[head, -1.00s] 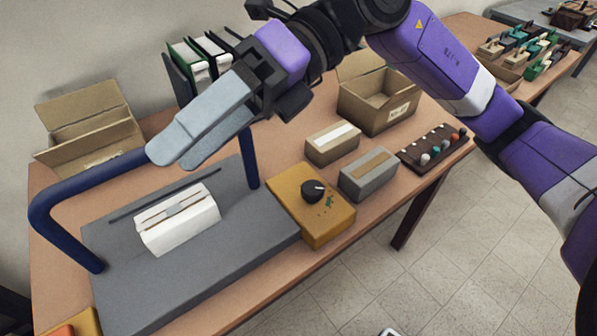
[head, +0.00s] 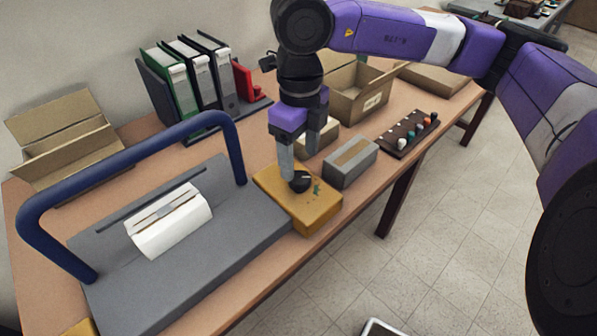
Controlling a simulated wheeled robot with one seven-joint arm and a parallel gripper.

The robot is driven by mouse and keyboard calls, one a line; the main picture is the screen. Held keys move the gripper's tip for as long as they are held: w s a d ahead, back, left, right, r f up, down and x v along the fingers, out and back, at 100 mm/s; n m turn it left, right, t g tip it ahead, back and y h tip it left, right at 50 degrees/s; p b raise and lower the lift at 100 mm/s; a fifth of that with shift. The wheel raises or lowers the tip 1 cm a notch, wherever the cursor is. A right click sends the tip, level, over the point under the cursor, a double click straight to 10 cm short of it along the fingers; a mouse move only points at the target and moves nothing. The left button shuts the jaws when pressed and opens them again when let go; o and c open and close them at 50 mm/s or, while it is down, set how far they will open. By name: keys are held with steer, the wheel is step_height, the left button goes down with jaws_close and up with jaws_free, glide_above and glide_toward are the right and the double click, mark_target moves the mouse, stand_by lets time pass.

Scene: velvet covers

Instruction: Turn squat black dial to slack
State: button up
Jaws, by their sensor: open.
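The squat black dial (head: 300,182) sits on top of a yellow box (head: 312,217) at the table's front edge, right of the grey machine. My gripper (head: 301,168) points straight down over the yellow box, with its fingers apart. The left finger reaches down close beside the dial's left side and the other finger is behind and to the right. I cannot tell whether either finger touches the dial. Small greenish marks show on the box just right of the dial. Any slack label cannot be read.
A grey machine (head: 232,238) with a tall blue handle (head: 240,150) stands close on the left. A grey box (head: 350,163) is just right of the yellow one. A rack of small knobs (head: 408,135), an open carton (head: 345,97) and binders (head: 195,80) stand around.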

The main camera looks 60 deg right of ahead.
mark_target(300, 177)
steer(key=shift+f, duration=2.5)
steer(key=c, duration=1.4)
